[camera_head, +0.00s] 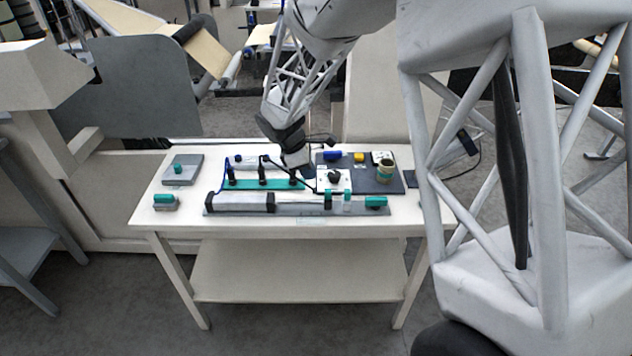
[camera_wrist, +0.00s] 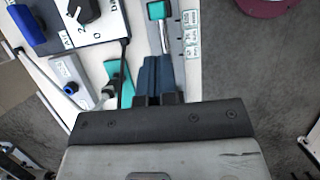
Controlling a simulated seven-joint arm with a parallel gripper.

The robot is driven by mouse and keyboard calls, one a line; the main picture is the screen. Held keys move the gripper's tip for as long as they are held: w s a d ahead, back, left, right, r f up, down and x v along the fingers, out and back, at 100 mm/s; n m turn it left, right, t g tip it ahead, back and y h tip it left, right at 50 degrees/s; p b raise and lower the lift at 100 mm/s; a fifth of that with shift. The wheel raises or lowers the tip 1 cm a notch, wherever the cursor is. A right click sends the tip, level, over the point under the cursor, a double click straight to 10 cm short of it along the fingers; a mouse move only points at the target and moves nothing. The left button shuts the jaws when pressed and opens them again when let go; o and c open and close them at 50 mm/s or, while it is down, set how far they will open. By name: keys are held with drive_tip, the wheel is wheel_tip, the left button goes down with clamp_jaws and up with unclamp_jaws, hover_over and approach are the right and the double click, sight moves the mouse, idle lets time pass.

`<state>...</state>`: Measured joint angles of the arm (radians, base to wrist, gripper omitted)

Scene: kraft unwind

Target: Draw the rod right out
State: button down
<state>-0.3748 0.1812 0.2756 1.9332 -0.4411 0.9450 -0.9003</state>
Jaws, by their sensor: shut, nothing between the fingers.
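A long grey plate (camera_head: 300,209) lies along the table's front edge. A silver cylinder with dark end blocks (camera_head: 243,202) sits on its left part. A teal-topped upright (camera_head: 328,199) and a teal block (camera_head: 375,202) stand farther right on it. In the wrist view a silver shaft (camera_wrist: 166,40) with a teal head (camera_wrist: 157,10) lies just beyond my fingertips. I cannot tell surely which part is the rod. My gripper (camera_head: 297,170) is above the table, behind the plate. Its blue fingers (camera_wrist: 158,72) are together and empty in the wrist view.
Behind the plate are a teal base with black posts (camera_head: 262,184), a white dial box (camera_head: 334,180), and a dark mat (camera_head: 388,184) with small items. Cables cross the middle. The table's front edge is close.

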drive_tip(key=shift+v, duration=2.3)
drive_tip(key=a, duration=0.3)
drive_tip(key=shift+a+f, duration=0.1)
drive_tip(key=shift+a, duration=0.25)
drive_tip(key=shift+f, duration=0.1)
approach(318, 200)
drive_tip(key=f, duration=0.3)
drive_tip(key=shift+s+a+f, duration=0.1)
drive_tip(key=shift+a+f, duration=0.05)
drive_tip(key=shift+a, duration=0.15)
drive_tip(key=shift+d, duration=2)
drive_tip(key=shift+d, duration=0.1)
